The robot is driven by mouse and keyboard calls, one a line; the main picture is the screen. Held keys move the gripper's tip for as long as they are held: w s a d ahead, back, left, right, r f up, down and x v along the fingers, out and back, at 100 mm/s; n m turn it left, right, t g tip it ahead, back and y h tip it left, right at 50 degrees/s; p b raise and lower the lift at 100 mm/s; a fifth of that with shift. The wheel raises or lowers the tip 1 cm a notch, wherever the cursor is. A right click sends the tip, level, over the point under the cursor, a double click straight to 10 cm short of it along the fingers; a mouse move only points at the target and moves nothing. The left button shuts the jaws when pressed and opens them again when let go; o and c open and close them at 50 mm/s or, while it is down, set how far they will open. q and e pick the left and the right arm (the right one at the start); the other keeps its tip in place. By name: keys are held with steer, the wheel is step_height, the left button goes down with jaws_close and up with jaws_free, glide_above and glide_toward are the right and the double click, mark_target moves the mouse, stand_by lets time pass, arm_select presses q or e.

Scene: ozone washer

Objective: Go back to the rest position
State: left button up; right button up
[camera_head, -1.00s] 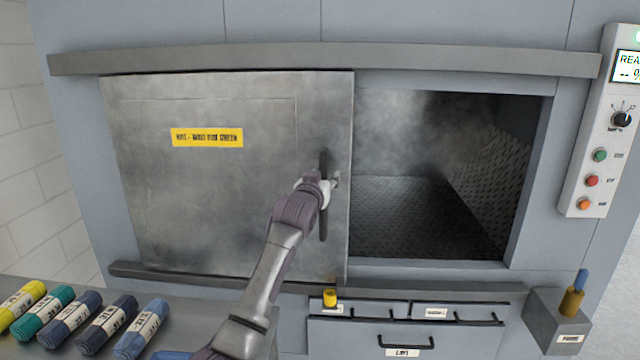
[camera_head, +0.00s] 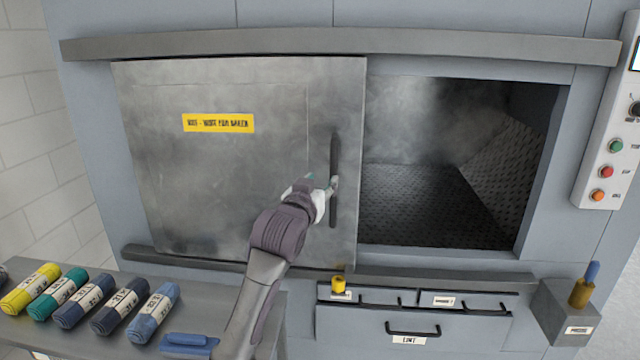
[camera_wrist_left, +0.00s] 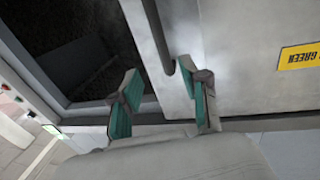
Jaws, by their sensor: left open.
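My left gripper (camera_head: 322,184) is at the dark vertical handle (camera_head: 333,205) of the sliding metal door (camera_head: 230,180). In the left wrist view my left gripper (camera_wrist_left: 161,100) is open, with its two teal-padded fingers apart. The handle's rounded end (camera_wrist_left: 186,63) shows just past the fingertips, and nothing is held between the pads. The door stands slid to the left, and the dark, steamy chamber (camera_head: 430,205) is open to its right. My right gripper is in neither view.
Several rolled cloths (camera_head: 155,305) lie on a grey table (camera_head: 210,270) at the lower left. A yellow knob (camera_head: 338,285) sits above the lint drawer (camera_head: 450,328). A holder (camera_head: 570,318) with a brush (camera_head: 582,290) is at the right, below the control panel (camera_head: 610,130).

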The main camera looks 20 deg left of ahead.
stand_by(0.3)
arm_select(q)
steer(key=s+d+f+m+g+h+b, duration=0.1)
steer(key=s+f+g, duration=0.2)
steer(key=f, duration=1.9)
steer(key=s+d+f+m+g+b, duration=0.15)
steer(key=f+g, duration=0.25)
steer(key=f, duration=1.8)
steer(key=s+f+g+b, duration=0.1)
steer(key=s+f+g, duration=0.1)
steer(key=s+f, duration=0.7)
steer(key=s+f+g, duration=0.2)
steer(key=s+f, duration=0.5)
steer(key=f, duration=0.4)
steer(key=s+f+g, duration=0.2)
steer(key=s+f, duration=0.4)
steer(key=s, duration=0.7)
steer(key=s+d+f+g+b, duration=0.1)
steer(key=s+f, duration=0.6)
steer(key=s, duration=0.7)
steer(key=s+f+g+b, duration=0.1)
steer(key=s+f+g, duration=0.2)
steer(key=s+f, duration=0.4)
steer(key=s+m, duration=0.1)
steer(key=s, duration=0.6)
steer(key=shift+s+d+h, duration=0.15)
steer(key=shift+d+h, duration=0.05)
steer(key=shift+h, duration=0.1)
